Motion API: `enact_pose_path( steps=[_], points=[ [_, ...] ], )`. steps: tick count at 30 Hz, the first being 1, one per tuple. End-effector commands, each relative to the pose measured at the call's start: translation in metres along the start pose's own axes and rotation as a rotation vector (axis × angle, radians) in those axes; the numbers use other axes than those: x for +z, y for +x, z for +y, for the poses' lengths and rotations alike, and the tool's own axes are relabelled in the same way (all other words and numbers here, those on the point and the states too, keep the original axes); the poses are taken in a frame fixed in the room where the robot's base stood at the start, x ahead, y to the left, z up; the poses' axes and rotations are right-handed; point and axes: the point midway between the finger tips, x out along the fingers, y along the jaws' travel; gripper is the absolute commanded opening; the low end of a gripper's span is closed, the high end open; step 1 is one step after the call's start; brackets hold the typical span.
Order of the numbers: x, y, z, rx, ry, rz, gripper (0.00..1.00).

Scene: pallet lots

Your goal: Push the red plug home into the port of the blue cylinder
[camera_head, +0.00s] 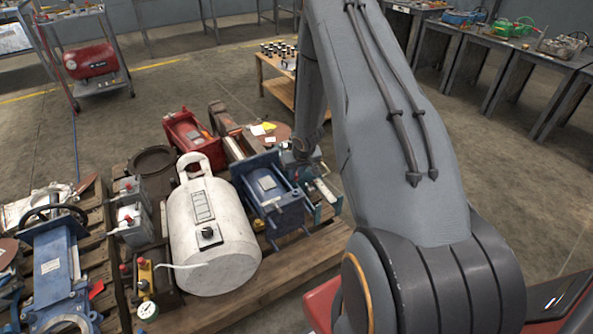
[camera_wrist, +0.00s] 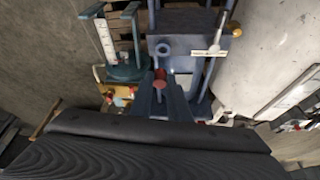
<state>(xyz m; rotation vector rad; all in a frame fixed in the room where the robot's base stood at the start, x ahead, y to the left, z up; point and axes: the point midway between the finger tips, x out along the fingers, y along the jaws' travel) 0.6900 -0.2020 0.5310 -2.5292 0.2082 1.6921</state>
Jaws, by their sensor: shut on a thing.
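The blue cylinder unit (camera_head: 267,190) stands on the pallet, right of a white tank, in the head view. In the wrist view its blue body (camera_wrist: 185,50) fills the top middle, with a round grey-blue ring (camera_wrist: 163,48) that looks like a port. The red plug (camera_wrist: 159,84) shows as a small red disc just below that ring. My gripper (camera_wrist: 160,98) is shut on the red plug, at the near side of the blue unit. How far the plug sits in the port cannot be told. In the head view my arm hides the fingertips and the plug.
The white tank (camera_head: 207,235) stands close left of the blue unit in the head view. A teal clamp-like device (camera_wrist: 125,68) is beside it in the wrist view. A red machine (camera_head: 188,130) is behind.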

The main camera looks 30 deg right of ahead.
Motion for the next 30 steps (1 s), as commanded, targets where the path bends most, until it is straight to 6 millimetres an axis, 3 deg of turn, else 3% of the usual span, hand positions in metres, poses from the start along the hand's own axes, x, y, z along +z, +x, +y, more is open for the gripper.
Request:
enact_pose_path(
  steps=[14,30],
  points=[
    [0.001,0.004,-0.001,0.0,-0.001,0.001,0.0],
    [0.011,0.031,-0.001,0.0,-0.001,0.002,0.0]
  ],
)
